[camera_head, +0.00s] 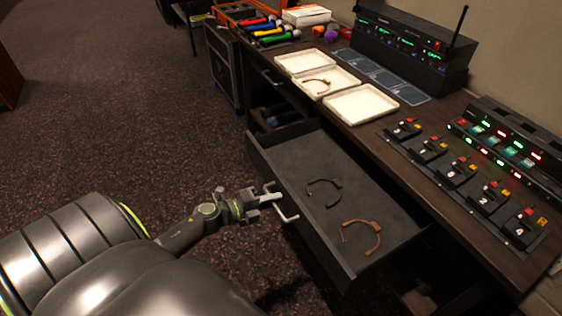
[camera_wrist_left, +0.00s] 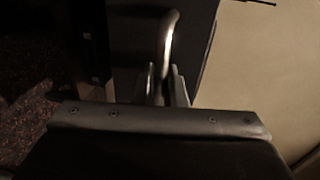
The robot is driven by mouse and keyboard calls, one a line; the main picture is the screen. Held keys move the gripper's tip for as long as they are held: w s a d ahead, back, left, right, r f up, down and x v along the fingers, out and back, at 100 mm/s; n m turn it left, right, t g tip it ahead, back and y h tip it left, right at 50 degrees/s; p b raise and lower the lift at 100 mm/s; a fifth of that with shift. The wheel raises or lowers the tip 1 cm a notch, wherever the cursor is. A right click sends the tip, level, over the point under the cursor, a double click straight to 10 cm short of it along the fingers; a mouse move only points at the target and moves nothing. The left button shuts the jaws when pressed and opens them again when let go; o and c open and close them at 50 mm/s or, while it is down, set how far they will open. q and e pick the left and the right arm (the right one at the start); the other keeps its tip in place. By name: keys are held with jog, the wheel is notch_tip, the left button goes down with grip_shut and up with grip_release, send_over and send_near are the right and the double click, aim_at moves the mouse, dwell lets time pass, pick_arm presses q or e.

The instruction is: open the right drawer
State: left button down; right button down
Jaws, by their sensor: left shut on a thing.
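The right drawer (camera_head: 285,165) stands well out from the desk, its dark interior showing. A black headset microphone (camera_head: 323,192) and a brown one (camera_head: 362,236) lie inside it. My left gripper (camera_head: 266,198) is shut on the metal drawer handle (camera_head: 290,217) at the drawer's front. In the left wrist view the bent, shiny handle (camera_wrist_left: 169,40) rises between the two fingers of the left gripper (camera_wrist_left: 163,88). My right gripper is in neither view.
The desk top (camera_head: 442,111) holds several white trays (camera_head: 360,104), a row of switch modules (camera_head: 457,174) and a black receiver rack (camera_head: 411,50). Colored microphones (camera_head: 271,32) lie at the far end. Open carpet (camera_head: 130,110) lies left of the desk.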

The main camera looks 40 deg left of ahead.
pick_arm(q)
jog(key=shift+f+v, duration=0.15)
jog(key=shift+v, duration=0.5)
jog(key=shift+f+v, duration=0.15)
jog(key=shift+v, duration=0.5)
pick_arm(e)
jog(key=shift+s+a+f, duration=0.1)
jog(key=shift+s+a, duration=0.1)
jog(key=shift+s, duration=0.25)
pick_arm(q)
jog(key=c, duration=1.6)
grip_release()
jog(key=shift+c, duration=0.2)
jog(key=shift+s+a, duration=0.1)
